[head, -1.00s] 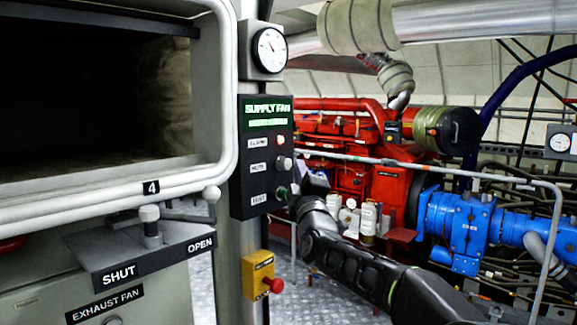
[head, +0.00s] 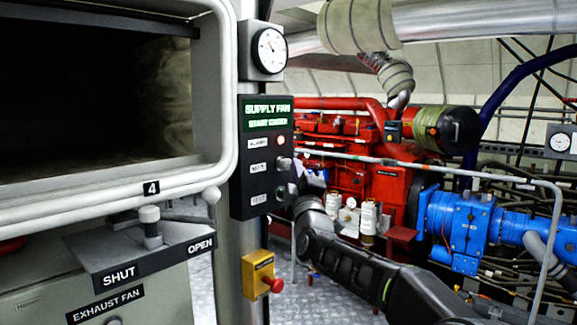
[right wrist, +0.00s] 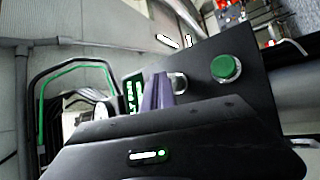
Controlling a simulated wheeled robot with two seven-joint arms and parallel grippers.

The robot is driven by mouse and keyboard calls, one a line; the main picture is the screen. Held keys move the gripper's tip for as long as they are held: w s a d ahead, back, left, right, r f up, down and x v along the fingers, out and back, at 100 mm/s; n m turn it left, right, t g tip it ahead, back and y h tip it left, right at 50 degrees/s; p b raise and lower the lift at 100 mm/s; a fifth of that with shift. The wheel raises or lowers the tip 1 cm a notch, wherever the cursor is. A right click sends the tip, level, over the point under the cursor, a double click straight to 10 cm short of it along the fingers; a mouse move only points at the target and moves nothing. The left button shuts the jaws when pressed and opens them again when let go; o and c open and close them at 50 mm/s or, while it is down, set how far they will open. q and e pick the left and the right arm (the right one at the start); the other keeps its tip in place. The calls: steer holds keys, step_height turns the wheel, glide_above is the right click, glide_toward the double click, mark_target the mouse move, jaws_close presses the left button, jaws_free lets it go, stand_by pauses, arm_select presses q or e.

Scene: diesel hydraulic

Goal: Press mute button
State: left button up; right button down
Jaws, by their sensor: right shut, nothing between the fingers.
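The black supply fan panel (head: 243,150) hangs on a grey post. It carries a lit red alarm light (head: 281,141), a silver mute button (head: 283,164) below it, and a reset button at the bottom, mostly hidden by my gripper. My right gripper (head: 297,176) is shut and empty, just right of the panel and slightly below the mute button. In the right wrist view its fingers (right wrist: 158,88) point at the panel, with a silver button (right wrist: 180,83) close beside them and the green reset button (right wrist: 225,68) to the right. I cannot tell whether they touch anything.
A yellow box with a red emergency button (head: 258,275) sits below the panel. A round gauge (head: 269,50) is above it. A grey handrail (head: 430,168) runs behind my arm, before a red engine (head: 385,185). A lever housing (head: 140,255) stands at left.

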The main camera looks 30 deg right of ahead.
steer(key=shift+w+a+p, duration=0.15)
steer(key=shift+w+p, duration=0.15)
steer(key=shift+w, duration=0.2)
stand_by(0.4)
stand_by(0.3)
steer(key=shift+s+d+b, duration=0.2)
steer(key=shift+s+b, duration=0.6)
steer(key=shift+s, duration=0.1)
steer(key=shift+s, duration=0.1)
steer(key=shift+s+d+b, duration=0.25)
steer(key=shift+s+b, duration=0.4)
steer(key=shift+s, duration=0.1)
steer(key=shift+s+d+b, duration=0.25)
steer(key=shift+s+b, duration=0.4)
steer(key=shift+s, duration=0.15)
steer(key=shift+s+d+b, duration=0.25)
steer(key=shift+s+b, duration=0.4)
steer(key=shift+s, duration=0.1)
